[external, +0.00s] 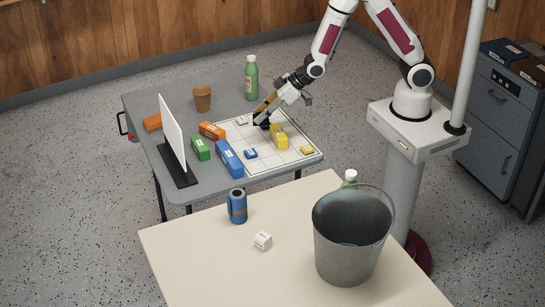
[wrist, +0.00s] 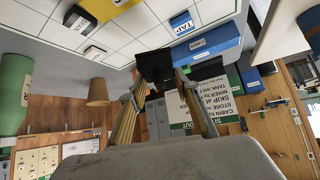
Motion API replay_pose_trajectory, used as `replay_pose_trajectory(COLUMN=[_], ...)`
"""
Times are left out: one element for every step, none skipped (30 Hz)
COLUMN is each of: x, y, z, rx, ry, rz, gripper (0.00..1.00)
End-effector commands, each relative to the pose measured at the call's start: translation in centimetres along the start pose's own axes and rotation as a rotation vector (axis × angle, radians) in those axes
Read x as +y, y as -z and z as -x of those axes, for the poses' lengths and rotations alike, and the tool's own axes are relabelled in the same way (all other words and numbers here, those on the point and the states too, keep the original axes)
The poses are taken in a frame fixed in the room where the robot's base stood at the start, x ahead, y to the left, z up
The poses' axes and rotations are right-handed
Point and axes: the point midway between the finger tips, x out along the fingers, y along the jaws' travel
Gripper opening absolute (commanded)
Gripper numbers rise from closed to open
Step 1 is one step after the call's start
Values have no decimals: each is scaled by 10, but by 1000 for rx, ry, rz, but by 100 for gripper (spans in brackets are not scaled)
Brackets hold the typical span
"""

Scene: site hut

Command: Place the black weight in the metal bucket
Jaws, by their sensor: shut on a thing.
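The black weight (external: 262,124) is between the fingertips of my gripper (external: 266,117), over the white grid board. It also shows in the wrist view as a dark block (wrist: 155,63) at the ends of my gripper's fingers (wrist: 160,82). My gripper is shut on it. I cannot tell whether the weight touches the board or hangs just above it. The grey metal bucket (external: 343,252) stands upright on the cream table at the front right, well away from my gripper. Its handle is raised, and the visible part of its inside looks empty.
On the grey table are a white grid board (external: 300,164), yellow block (external: 280,138), blue block (external: 230,160), green block (external: 200,149), orange block (external: 212,131), upright sign (external: 172,135), brown cup (external: 202,98) and green bottle (external: 251,78).

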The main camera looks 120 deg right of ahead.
Motion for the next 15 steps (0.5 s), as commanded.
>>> replay_pose_trajectory(x=[0,0,0,0,0,0,0,0,0,0,0,0,0,0,0], y=[0,0,-1,-2,-3,-5,-6,-8,-11,-13,-15,-18,-21,-23,-25], z=[0,-1,-2,-3,-4,-5,-7,-8,-11,-13,-15,-18,-21,-23,-26], rx=[2,2,1,0,0,0,0,0,-1,-2,-1,-1,-2,-2,0], ry=[0,0,0,0,0,0,0,0,0,0,0,0,0,0,0], rz=[0,0,0,0,0,0,0,0,0,0,0,0,0,0,0], gripper=[0,0,0,0,0,0,0,0,0,0,0,0,0,0,0])
